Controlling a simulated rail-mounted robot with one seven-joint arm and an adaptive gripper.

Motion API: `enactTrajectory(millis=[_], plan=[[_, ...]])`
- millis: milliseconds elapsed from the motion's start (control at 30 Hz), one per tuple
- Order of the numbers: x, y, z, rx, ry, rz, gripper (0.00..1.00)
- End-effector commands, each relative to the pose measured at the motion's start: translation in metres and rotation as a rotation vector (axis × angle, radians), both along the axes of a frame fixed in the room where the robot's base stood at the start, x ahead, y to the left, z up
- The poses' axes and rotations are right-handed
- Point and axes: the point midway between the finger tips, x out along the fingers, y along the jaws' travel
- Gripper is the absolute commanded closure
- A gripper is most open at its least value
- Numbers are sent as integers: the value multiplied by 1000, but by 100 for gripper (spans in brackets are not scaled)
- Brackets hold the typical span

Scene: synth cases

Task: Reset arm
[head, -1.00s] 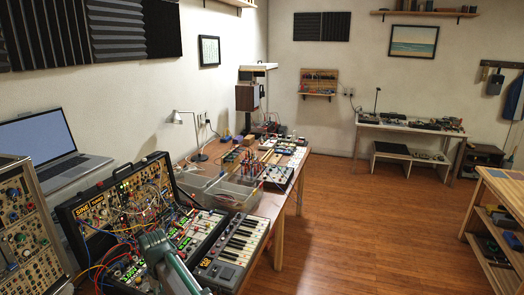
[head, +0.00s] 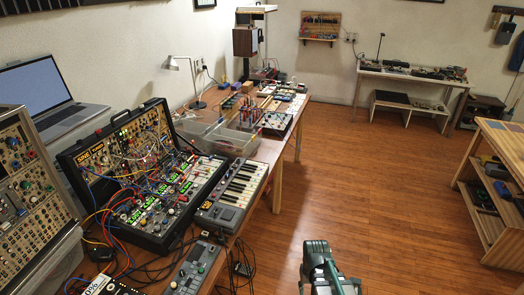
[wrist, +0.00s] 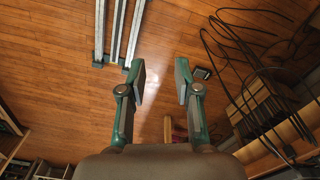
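My gripper (wrist: 160,82) shows in the wrist view with its two green and grey fingers spread apart. Nothing is between them, and the wooden floor lies beyond. In the head view, a green and grey part of my arm shows at the bottom, right of centre, over the floor and right of the workbench. I cannot make out the fingertips there.
The workbench (head: 262,150) on the left carries a synth case (head: 135,170), a small keyboard (head: 233,193), a laptop (head: 45,95) and clear bins (head: 232,143). Black cables (wrist: 262,70) hang at the right in the wrist view. A wooden shelf unit (head: 490,195) stands right. The middle floor is open.

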Motion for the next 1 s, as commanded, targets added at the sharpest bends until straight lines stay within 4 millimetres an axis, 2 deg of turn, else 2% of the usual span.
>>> enactTrajectory(millis=[33,267,467,600,800,1000], plan=[[-14,-12,-2,0,1,-19,68],[-47,-8,-44,0,96,-11,68],[-95,-8,-85,-1,202,-11,68],[-143,-8,-117,-1,300,-11,68],[-217,-8,-156,-3,441,-11,68],[-275,-8,-177,-3,548,-11,68]])
